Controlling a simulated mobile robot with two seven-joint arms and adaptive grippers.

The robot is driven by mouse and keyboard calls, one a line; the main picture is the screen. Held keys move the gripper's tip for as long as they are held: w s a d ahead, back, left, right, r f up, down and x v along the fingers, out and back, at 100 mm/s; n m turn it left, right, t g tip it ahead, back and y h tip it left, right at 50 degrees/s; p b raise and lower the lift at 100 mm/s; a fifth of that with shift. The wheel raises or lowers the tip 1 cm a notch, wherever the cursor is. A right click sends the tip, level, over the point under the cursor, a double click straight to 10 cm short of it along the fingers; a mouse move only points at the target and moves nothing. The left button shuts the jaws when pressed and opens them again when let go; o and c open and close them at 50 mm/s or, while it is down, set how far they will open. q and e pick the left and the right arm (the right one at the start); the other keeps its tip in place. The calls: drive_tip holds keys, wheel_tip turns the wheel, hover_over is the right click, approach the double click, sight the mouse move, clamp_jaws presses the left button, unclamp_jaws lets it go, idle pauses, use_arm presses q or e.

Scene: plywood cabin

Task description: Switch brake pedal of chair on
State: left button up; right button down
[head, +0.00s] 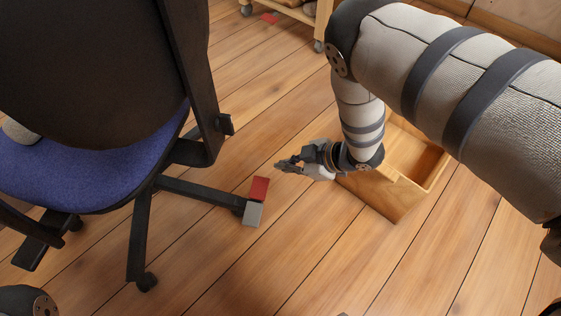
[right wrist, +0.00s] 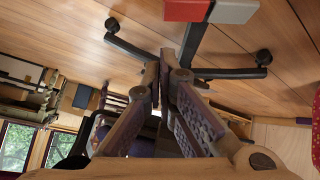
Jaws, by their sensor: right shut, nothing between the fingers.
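The office chair with a blue seat (head: 90,170) and black back stands at the left in the head view. One base leg, pointing right, carries a pedal with a red pad (head: 259,189) and a grey pad (head: 252,214). In the right wrist view the red pad (right wrist: 187,10) and grey pad (right wrist: 234,11) show at the top edge, with dark base legs and casters below. My right gripper (head: 278,165) is shut and empty, to the right of and beyond the red pad, apart from it. Its fingers (right wrist: 167,65) also show in the right wrist view. My left gripper is out of view.
An open wooden box (head: 385,198) stands on the floor under my right forearm, close to the wrist. Plank floor in front of the pedal is clear.

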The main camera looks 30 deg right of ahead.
drive_tip(key=b, duration=0.4)
hover_over(269, 179)
drive_tip(key=s, duration=0.1)
wheel_tip(269, 179, down, 6)
drive_tip(key=f, duration=0.1)
drive_tip(key=f+b, duration=0.1)
drive_tip(key=shift+w+f, duration=0.3)
drive_tip(key=shift+f, duration=0.05)
drive_tip(key=shift+w+f+b, duration=0.15)
drive_tip(key=shift+f+b, duration=0.25)
drive_tip(key=shift+f, duration=0.05)
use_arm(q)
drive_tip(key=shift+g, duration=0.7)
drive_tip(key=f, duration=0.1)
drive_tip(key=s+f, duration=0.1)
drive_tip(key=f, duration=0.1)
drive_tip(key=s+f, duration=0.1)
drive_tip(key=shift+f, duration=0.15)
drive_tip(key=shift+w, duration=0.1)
use_arm(e)
drive_tip(key=shift+d, duration=0.1)
